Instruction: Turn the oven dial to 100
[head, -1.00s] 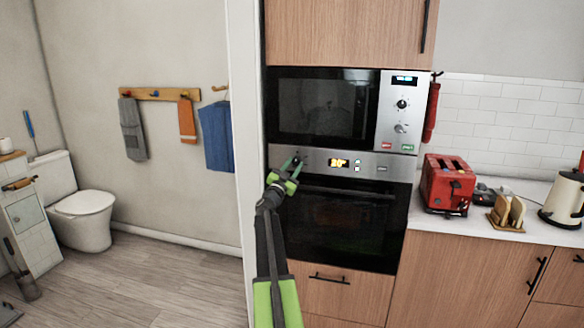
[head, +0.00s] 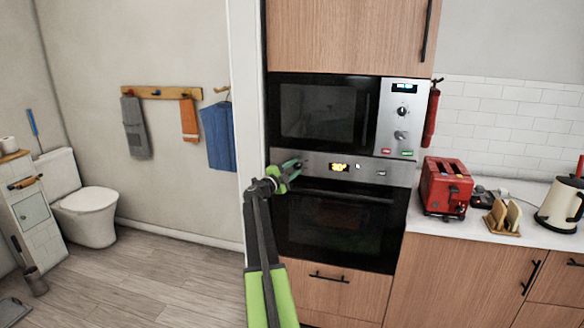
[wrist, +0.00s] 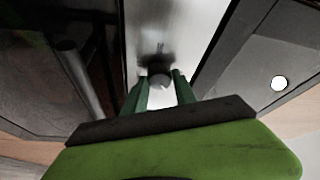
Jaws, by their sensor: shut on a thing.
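The oven (head: 335,225) is built into the cabinet, with a steel control strip and a lit orange display (head: 339,167) that seems to read about 30. My gripper (head: 294,165) is at the left end of this strip and covers the dial in the head view. In the wrist view the small round oven dial (wrist: 159,79) shows between the green fingers of my gripper (wrist: 158,88), which are shut on it. The dial's marks cannot be read.
The microwave (head: 321,112), with its own knobs, is directly above the oven. The oven door handle (head: 350,196) runs just below the strip. The white wall edge (head: 241,110) is close to the left. A red toaster (head: 446,187) stands on the right counter.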

